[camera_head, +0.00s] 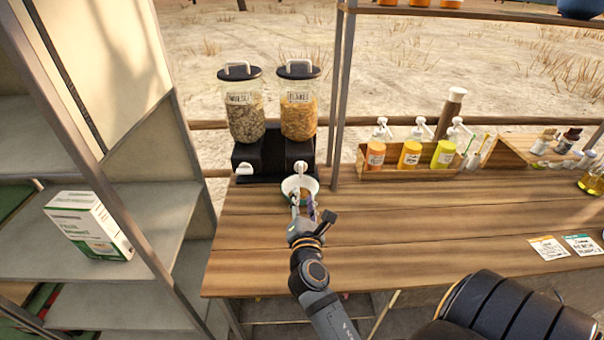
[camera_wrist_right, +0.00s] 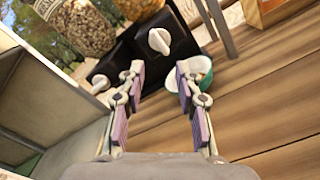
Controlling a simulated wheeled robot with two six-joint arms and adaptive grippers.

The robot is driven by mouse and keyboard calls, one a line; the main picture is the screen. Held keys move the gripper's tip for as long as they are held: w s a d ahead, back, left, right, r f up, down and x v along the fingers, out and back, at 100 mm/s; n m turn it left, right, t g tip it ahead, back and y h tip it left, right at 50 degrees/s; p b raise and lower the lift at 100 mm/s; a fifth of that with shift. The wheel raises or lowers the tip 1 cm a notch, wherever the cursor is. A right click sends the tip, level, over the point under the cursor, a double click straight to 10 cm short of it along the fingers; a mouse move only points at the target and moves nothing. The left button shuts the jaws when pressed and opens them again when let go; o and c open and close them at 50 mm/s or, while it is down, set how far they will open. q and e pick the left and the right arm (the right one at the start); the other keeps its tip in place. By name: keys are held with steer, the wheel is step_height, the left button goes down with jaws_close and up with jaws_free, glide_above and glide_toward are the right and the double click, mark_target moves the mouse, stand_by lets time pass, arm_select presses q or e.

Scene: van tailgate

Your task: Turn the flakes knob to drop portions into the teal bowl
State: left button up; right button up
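The flakes canister (camera_head: 298,108), full of orange flakes, stands on the right of a black two-canister dispenser. Its white flakes knob (camera_head: 300,167) is on the dispenser front and shows in the wrist view (camera_wrist_right: 159,41), with no finger touching it. The teal bowl (camera_head: 313,183) looks pale and sits on the counter just below that knob, with some orange-brown food in it; the bowl also shows in the wrist view (camera_wrist_right: 203,66), partly behind a finger. My right gripper (camera_head: 304,203) is open and empty in front of the bowl and knob. My left gripper is out of view.
A muesli canister (camera_head: 244,115) with its own white knob (camera_head: 245,169) stands on the left. A post (camera_head: 340,90) rises right of the dispenser. A rack of pump bottles (camera_head: 411,154) is further right. The counter middle (camera_head: 420,215) is clear.

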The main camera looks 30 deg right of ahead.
mark_target(301, 171)
steer(key=w+d+n+p, duration=0.1)
steer(key=w+n, duration=0.1)
steer(key=w, duration=0.1)
steer(key=w+d+n+p, duration=0.1)
steer(key=w+d+n, duration=0.1)
steer(key=w+n, duration=0.1)
steer(key=w+d+n+p, duration=0.1)
steer(key=w+d+n, duration=0.1)
steer(key=w, duration=0.1)
steer(key=shift+w+d+r, duration=0.1)
steer(key=shift+d, duration=0.15)
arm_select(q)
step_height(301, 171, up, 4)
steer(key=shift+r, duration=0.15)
arm_select(e)
jaws_close()
